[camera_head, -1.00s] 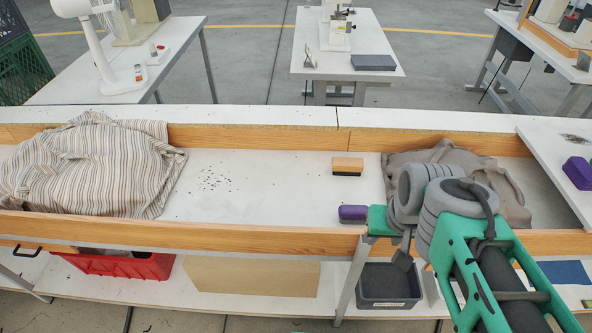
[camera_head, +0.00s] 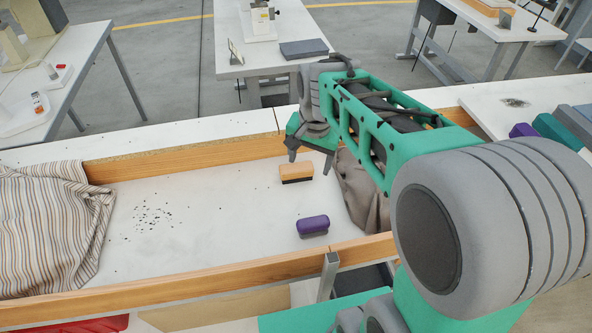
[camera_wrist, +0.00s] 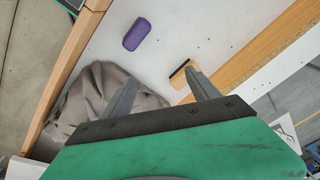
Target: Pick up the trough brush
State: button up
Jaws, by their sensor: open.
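The trough brush (camera_head: 295,171), a tan wooden block with dark bristles, lies in the white trough near its back wooden wall. My gripper (camera_head: 312,164) is open above the trough, at the brush's back side in the head view, with nothing between its fingers. In the wrist view the open fingers (camera_wrist: 160,80) show with the brush (camera_wrist: 181,67) beside the right fingertip, which hides part of it. I cannot tell how high the fingers are above it.
A purple block (camera_head: 313,225) lies in the trough nearer the front wall; it also shows in the wrist view (camera_wrist: 136,34). A grey cloth (camera_head: 357,190) is bunched to the right, a striped cloth (camera_head: 45,225) to the left. Dark specks lie on the clear floor between.

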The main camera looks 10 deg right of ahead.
jog(key=w+f+m+g, duration=0.1)
jog(key=w+f+m, duration=0.45)
jog(key=w, duration=0.35)
jog(key=m, duration=0.4)
send_near(297, 167)
jog(key=shift+s+a+f+g+b, duration=0.35)
jog(key=shift+s+a+f+g, duration=0.1)
jog(key=shift+s+f, duration=0.25)
jog(key=w+f+m, duration=0.1)
jog(key=w+f, duration=0.1)
jog(key=f, duration=0.1)
jog(key=shift+f+m, duration=0.1)
jog(key=shift+m, duration=0.25)
jog(key=f, duration=0.2)
jog(key=f+p, duration=0.1)
jog(key=f, duration=0.4)
jog(key=shift+w+d+f, duration=0.2)
jog(key=shift+d+f, duration=0.2)
jog(key=c, duration=1.5)
jog(key=shift+c, duration=0.2)
jog(key=shift+r, duration=0.1)
